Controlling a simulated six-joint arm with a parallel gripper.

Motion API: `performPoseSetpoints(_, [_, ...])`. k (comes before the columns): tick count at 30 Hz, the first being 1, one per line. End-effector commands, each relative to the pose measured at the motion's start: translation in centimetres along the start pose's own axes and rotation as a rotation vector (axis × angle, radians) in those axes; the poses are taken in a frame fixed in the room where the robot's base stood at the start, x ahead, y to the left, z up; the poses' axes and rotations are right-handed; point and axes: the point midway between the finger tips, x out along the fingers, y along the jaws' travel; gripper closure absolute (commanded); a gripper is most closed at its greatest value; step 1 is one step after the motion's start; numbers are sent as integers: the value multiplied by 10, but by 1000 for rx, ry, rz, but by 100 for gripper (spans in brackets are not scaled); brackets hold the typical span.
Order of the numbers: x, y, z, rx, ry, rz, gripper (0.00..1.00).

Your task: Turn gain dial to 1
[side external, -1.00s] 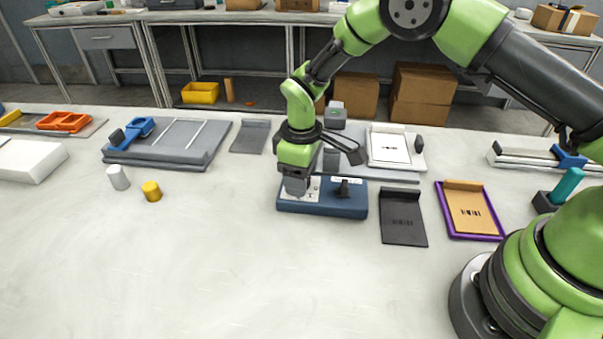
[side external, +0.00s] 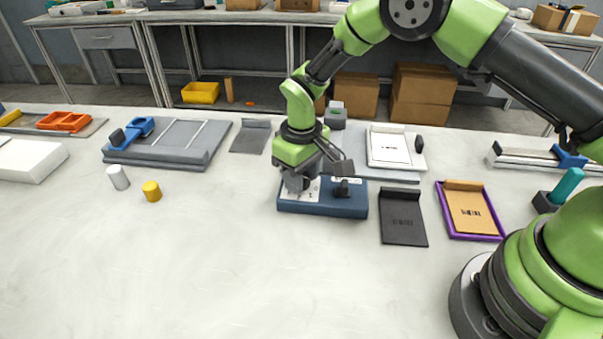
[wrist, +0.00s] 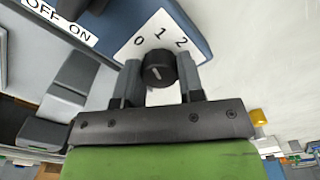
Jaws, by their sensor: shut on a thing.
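The gain dial (wrist: 160,68) is a round black knob on a white plate (wrist: 134,50) marked 0, 1 and 2. It shows between the two fingers of my gripper (wrist: 160,80) in the wrist view. The fingers are shut on its sides. The dial has a small pale mark, but I cannot tell exactly which number it points to. In the side view my gripper (side external: 296,186) stands over the left part of the blue box (side external: 330,206) that carries the plate; the dial is hidden there by the fingers.
A black switch lever (side external: 344,187) stands on the same box, right of my gripper; an OFF ON label (wrist: 62,20) shows in the wrist view. A dark clipboard (side external: 403,216) lies to the right. The front table is clear.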

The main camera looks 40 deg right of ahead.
Motion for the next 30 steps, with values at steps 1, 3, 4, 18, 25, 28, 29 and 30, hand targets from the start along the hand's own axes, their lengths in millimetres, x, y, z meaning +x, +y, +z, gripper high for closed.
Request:
performPoseSetpoints(1, [0, 0, 0, 41, -2, 0, 88])
performPoseSetpoints(3, [0, 0, 0, 99, -2, 0, 88])
performPoseSetpoints(4, [0, 0, 0, 122, -2, 0, 88])
performPoseSetpoints(18, [0, 0, 1, 373, -3, 0, 88])
performPoseSetpoints(25, [0, 0, 1, 406, -4, 0, 88])
performPoseSetpoints(28, [0, 0, 1, 409, -4, 0, 88])
performPoseSetpoints(29, [0, 0, 1, 409, -4, 0, 88])
performPoseSetpoints(30, [0, 0, 1, 408, -4, 0, 88])
